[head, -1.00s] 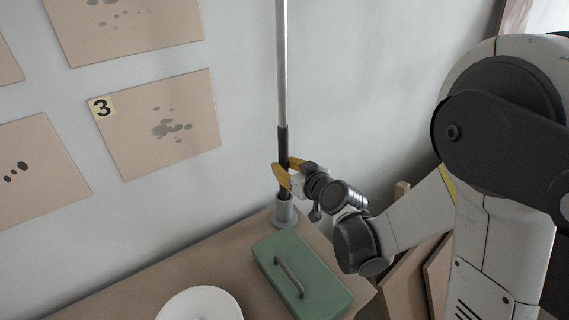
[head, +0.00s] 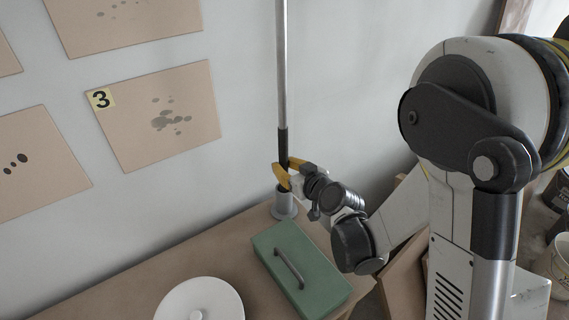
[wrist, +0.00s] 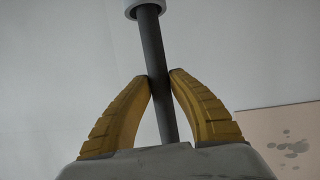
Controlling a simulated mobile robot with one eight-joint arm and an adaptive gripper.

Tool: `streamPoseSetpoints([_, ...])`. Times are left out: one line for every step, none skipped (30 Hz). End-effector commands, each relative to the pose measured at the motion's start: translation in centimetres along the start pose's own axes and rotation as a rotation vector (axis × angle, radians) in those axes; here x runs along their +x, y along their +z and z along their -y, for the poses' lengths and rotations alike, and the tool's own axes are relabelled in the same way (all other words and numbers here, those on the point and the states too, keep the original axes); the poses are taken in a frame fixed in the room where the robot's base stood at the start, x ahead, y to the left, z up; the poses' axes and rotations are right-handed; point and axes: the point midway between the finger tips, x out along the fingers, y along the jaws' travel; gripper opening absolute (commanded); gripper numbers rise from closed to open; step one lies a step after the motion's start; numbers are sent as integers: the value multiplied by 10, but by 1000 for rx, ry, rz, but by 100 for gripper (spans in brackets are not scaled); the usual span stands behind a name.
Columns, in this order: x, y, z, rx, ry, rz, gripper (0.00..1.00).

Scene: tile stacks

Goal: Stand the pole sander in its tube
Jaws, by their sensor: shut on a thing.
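The pole sander (head: 282,75) is a long metal pole with a dark lower part, standing close to upright against the pale wall. Its top is out of the head view. My gripper (head: 283,178) is shut on the dark lower part. In the wrist view, the yellow fingers (wrist: 160,82) close on both sides of the dark shaft (wrist: 153,50). The tube (head: 284,206) is a short grey cylinder with a wider foot on the table's back corner.
A green box with a handle (head: 310,279) lies on the brown table (head: 150,272) in front of the tube. A white round plate-like thing (head: 175,306) is at the front edge of view. Tan panels, one marked 3 (head: 160,118), hang on the wall.

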Motion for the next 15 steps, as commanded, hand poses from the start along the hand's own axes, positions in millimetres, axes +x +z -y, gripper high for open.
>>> streamPoseSetpoints([0,1,0,0,0,-1,0])
streamPoseSetpoints([1,1,0,0,0,-1,0])
streamPoseSetpoints([1,1,0,0,0,-1,0])
streamPoseSetpoints([1,1,0,0,0,-1,0])
streamPoseSetpoints([1,1,0,0,0,-1,0])
streamPoseSetpoints([1,1,0,0,0,-1,0])
streamPoseSetpoints([1,1,0,0,0,-1,0])
streamPoseSetpoints([1,1,0,0,0,-1,0])
streamPoseSetpoints([1,1,0,0,0,0,0])
streamPoseSetpoints([1,1,0,0,0,0,0])
streamPoseSetpoints([1,1,0,0,0,0,27])
streamPoseSetpoints([1,1,0,0,0,0,39])
streamPoseSetpoints([1,1,0,0,0,0,46])
streamPoseSetpoints([1,1,0,0,0,0,46])
streamPoseSetpoints([0,1,0,0,0,0,46])
